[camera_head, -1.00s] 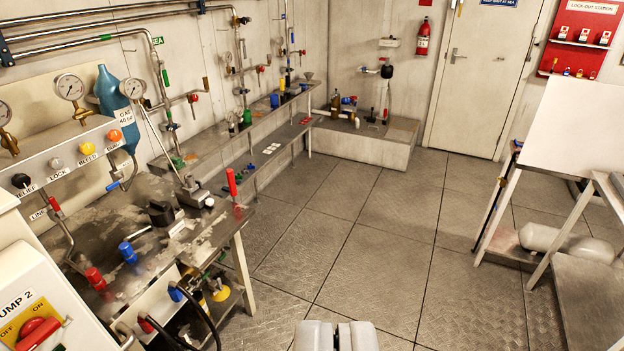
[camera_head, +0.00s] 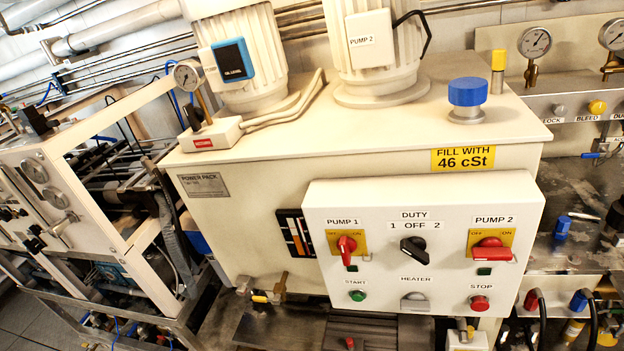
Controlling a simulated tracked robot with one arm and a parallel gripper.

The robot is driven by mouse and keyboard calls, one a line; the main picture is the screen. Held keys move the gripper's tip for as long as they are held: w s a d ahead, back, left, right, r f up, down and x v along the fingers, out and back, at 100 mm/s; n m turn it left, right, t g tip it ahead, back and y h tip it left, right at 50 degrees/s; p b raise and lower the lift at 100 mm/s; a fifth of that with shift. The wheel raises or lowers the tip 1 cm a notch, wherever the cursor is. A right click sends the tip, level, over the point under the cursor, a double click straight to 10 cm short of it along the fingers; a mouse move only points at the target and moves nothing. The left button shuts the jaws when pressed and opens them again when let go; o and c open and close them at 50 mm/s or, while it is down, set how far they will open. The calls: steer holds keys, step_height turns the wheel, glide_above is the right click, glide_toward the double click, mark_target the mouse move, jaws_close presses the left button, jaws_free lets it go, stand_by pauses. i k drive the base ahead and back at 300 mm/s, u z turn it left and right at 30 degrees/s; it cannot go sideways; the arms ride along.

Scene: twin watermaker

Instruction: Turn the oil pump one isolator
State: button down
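The PUMP 1 isolator (camera_head: 346,246) is a red rotary handle on a yellow plate marked OFF at left and ON at right. It is at the upper left of the white control panel (camera_head: 450,268), and its handle looks roughly upright, with its long part pointing down. The similar PUMP 2 isolator (camera_head: 490,249) is at the panel's upper right, its red handle lying roughly crosswise. I cannot make out my gripper in the current view, so its distance from the isolator does not show.
Between the isolators is a black DUTY selector (camera_head: 412,248). Below are a green START button (camera_head: 357,295), a grey HEATER knob (camera_head: 414,300) and a red STOP button (camera_head: 480,303). The panel fronts a cream power pack (camera_head: 245,225). A frame of equipment (camera_head: 110,225) stands left, a cluttered bench right.

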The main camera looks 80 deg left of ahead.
mark_target(346, 244)
steer(key=u, duration=1.3)
steer(key=k, duration=0.45)
steer(key=u, duration=0.1)
